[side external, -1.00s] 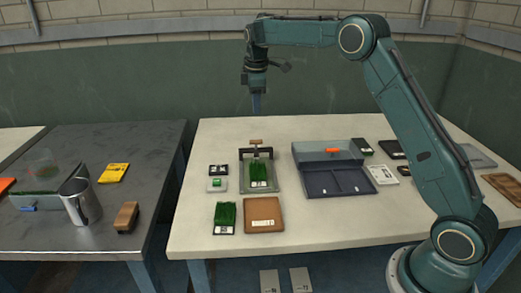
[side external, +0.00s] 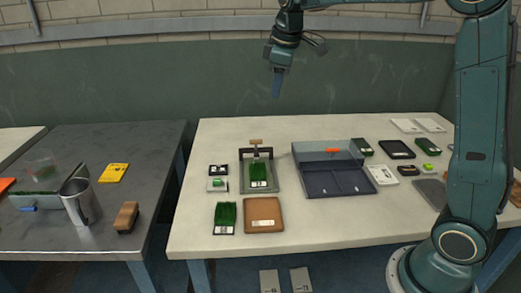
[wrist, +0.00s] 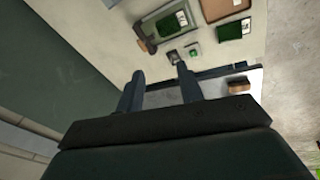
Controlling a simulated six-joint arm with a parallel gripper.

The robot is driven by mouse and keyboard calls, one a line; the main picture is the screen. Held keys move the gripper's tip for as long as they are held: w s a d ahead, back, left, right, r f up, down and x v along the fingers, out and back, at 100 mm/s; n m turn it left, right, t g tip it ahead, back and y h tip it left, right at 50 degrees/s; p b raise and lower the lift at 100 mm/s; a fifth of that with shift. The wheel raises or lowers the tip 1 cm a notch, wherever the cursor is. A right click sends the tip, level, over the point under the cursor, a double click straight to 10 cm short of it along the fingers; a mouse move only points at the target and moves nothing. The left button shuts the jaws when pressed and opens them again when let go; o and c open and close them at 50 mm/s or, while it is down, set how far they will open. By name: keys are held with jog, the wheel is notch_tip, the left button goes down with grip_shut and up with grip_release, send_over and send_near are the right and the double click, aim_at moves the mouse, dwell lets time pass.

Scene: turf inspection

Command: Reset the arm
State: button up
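My gripper (side external: 277,92) hangs high above the back of the pale table (side external: 225,140), in front of the green wall, pointing down. In the wrist view its two fingers (wrist: 158,84) stand apart with nothing between them, so it is open and empty. It touches nothing. A turf sample sits in a framed fixture (side external: 271,184) on the table below. A second turf sample (side external: 226,213) lies in front of it, beside a brown tray (side external: 263,203).
An open grey case (side external: 316,191) with an orange handle stands mid-table. Small dark and pale items lie at the right. The dark side table (side external: 150,150) holds a metal jug (side external: 82,203), a brown block (side external: 126,216) and a yellow pack (side external: 113,173). The air around my gripper is clear.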

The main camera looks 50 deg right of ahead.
jog(key=s+a+r+m+t, duration=0.1)
jog(key=s+a+m, duration=0.1)
jog(key=s, duration=0.5)
jog(key=s+a+r+m, duration=0.1)
jog(key=s+a, duration=0.2)
jog(key=s, duration=0.5)
jog(key=s+a+f+m, duration=0.1)
jog(key=s+f, duration=0.2)
jog(key=s, duration=0.3)
jog(key=s+a+f+m+t+y, duration=0.1)
jog(key=s+a+f+m, duration=0.1)
jog(key=s, duration=0.5)
jog(key=shift+s+f+t, duration=0.15)
jog(key=shift+f+t, duration=0.15)
jog(key=shift+f, duration=0.6)
